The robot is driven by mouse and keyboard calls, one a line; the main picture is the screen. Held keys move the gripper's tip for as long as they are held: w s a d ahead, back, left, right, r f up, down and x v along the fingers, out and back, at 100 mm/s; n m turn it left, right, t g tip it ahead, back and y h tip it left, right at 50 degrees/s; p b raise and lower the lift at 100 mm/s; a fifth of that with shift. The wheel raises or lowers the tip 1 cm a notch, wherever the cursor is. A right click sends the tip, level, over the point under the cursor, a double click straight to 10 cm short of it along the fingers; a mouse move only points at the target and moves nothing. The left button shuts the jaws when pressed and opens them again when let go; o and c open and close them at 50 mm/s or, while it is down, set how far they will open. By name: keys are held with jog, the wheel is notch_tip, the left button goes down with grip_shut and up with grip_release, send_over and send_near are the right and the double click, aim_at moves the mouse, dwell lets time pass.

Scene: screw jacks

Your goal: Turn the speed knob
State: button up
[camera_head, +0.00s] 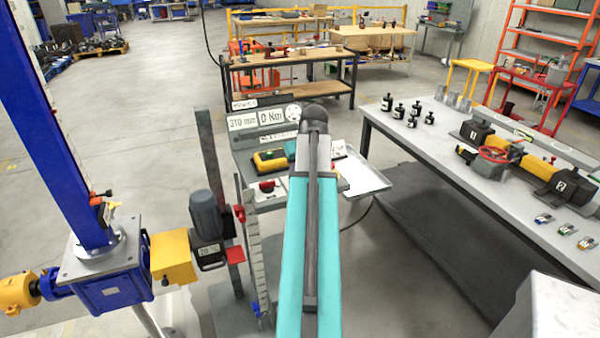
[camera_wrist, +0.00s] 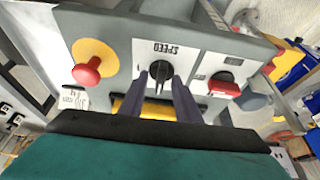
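The black speed knob (camera_wrist: 160,78) sits on a white plate marked SPEED on a grey control panel (camera_wrist: 116,32), which appears upside down in the wrist view. My gripper (camera_wrist: 160,86) is open, with one dark finger on each side of the knob in that view. I cannot tell whether the fingers touch the knob or are still short of it. In the head view my turquoise arm covers the knob and my gripper; a control box with display plates (camera_head: 262,120) shows beside it.
A red mushroom button (camera_wrist: 87,72) on a yellow disc is left of the knob in the wrist view. A red switch (camera_wrist: 224,86) is to its right. In the head view a blue screw jack (camera_head: 108,285) stands left and a long workbench (camera_head: 430,150) stands right.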

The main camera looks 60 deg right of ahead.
jog(key=shift+r, duration=0.2)
jog(key=b+v, duration=0.2)
jog(key=v, duration=1.1)
jog(key=shift+r, duration=0.2)
dwell(0.3)
jog(key=shift+s+a, duration=0.1)
jog(key=shift+s, duration=0.1)
dwell(0.4)
